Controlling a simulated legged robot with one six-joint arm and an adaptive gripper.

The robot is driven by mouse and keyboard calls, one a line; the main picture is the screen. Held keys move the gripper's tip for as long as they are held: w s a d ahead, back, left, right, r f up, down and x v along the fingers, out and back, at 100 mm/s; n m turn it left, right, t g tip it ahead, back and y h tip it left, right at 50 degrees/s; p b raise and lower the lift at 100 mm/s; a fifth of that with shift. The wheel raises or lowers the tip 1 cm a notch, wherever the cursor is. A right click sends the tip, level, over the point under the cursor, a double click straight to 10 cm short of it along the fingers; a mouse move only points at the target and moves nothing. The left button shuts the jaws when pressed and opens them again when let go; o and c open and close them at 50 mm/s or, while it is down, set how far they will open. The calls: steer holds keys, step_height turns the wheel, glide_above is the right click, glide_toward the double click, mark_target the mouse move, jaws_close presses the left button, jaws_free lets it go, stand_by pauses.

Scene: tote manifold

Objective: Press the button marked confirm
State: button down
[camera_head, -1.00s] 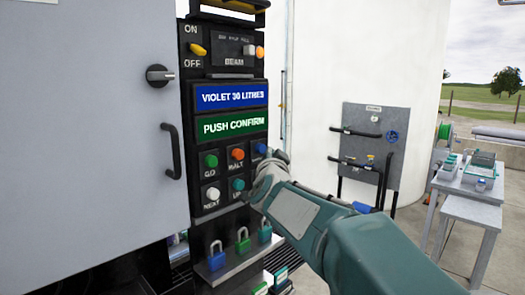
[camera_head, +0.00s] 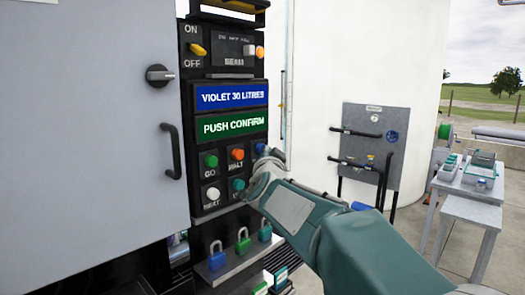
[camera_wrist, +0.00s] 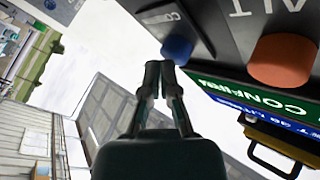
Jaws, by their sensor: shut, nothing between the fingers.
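The control panel carries a green sign reading "PUSH CONFIRM" (camera_head: 232,127). Below it, at the right end of the upper button row, is a blue button (camera_head: 260,148); its own label is hidden in the head view. In the wrist view the blue button (camera_wrist: 177,48) stands beside a plate whose visible letters begin "CO". My gripper (camera_wrist: 160,68) is shut and empty, its fingertips just short of the blue button in the picture; I cannot tell whether they touch it. In the head view my wrist covers part of the panel's right edge.
Nearby are the orange HALT button (camera_head: 237,154), green GO button (camera_head: 211,161), white button (camera_head: 213,194) and teal button (camera_head: 238,184).

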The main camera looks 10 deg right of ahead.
steer(key=shift+w+a, duration=0.3)
steer(key=shift+w, duration=0.05)
stand_by(0.6)
steer(key=shift+s+d, duration=0.65)
steer(key=shift+s, duration=0.2)
steer(key=s+d, duration=0.1)
steer(key=s, duration=0.1)
steer(key=s+d, duration=0.2)
stand_by(0.5)
stand_by(0.5)
steer(key=s+f+n+g+y, duration=0.1)
steer(key=s+f+n+g, duration=0.2)
steer(key=s+f, duration=0.5)
steer(key=s+f+n+g+y, duration=0.1)
steer(key=s+f+n+g, duration=0.2)
steer(key=s, duration=1.2)
steer(key=s+a+f+n+g+y, duration=0.1)
steer(key=s+f+n+g, duration=0.2)
steer(key=s+f+g, duration=0.4)
steer(key=s+f, duration=0.4)
steer(key=f, duration=0.3)
steer(key=shift+s+g, duration=0.3)
steer(key=shift+g, duration=0.1)
